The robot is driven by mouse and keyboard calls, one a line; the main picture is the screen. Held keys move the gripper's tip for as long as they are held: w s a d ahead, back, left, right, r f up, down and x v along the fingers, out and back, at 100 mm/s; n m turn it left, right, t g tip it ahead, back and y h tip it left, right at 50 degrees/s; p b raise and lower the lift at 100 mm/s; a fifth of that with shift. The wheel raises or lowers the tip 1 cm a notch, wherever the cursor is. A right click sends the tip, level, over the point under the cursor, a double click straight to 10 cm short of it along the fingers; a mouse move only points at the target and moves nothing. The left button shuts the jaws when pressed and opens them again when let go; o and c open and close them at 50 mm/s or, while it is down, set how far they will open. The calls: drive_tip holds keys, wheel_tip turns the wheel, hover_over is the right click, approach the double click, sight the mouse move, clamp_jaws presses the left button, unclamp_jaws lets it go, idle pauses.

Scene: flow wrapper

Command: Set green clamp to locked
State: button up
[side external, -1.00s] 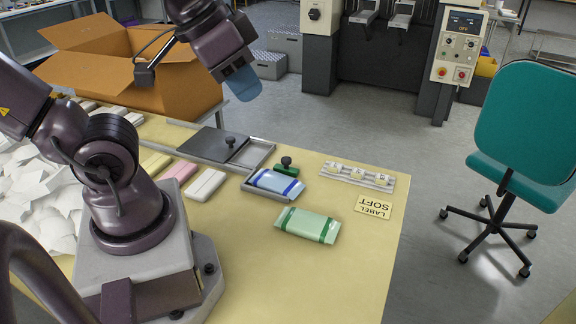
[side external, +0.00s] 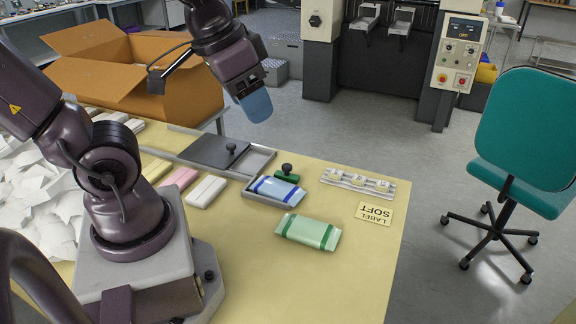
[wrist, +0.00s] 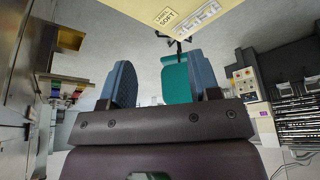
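The green clamp (side external: 287,173), a small green block with a dark round knob on top, sits on the yellow table at the back edge of a grey tray. A blue-and-white packet (side external: 275,190) lies in that tray, just in front of the clamp. Whether the clamp is locked cannot be told at this size. My gripper (side external: 257,105) is in the air behind and above the clamp, well apart from it. In the wrist view, my gripper's two blue fingers (wrist: 161,84) stand wide apart with nothing between them. The clamp does not show there.
A grey sliding plate with a knob (side external: 213,151) lies left of the tray. A green-banded packet (side external: 308,232) lies in front. A rail with several pale pieces (side external: 358,182) and a SOFT label card (side external: 374,213) are at right. An open cardboard box (side external: 180,90) stands behind.

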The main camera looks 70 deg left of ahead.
drive_tip(key=w+a+f+n+g, duration=0.35)
drive_tip(key=w+a+f, duration=0.4)
drive_tip(key=a, duration=0.35)
drive_tip(key=n, duration=0.1)
hover_over(288, 165)
wheel_tip(288, 165, down, 10)
drive_tip(key=r, duration=0.1)
drive_tip(key=shift+g, duration=0.45)
wheel_tip(288, 165, down, 13)
drive_tip(key=shift+f, duration=0.15)
drive_tip(key=shift+c, duration=0.2)
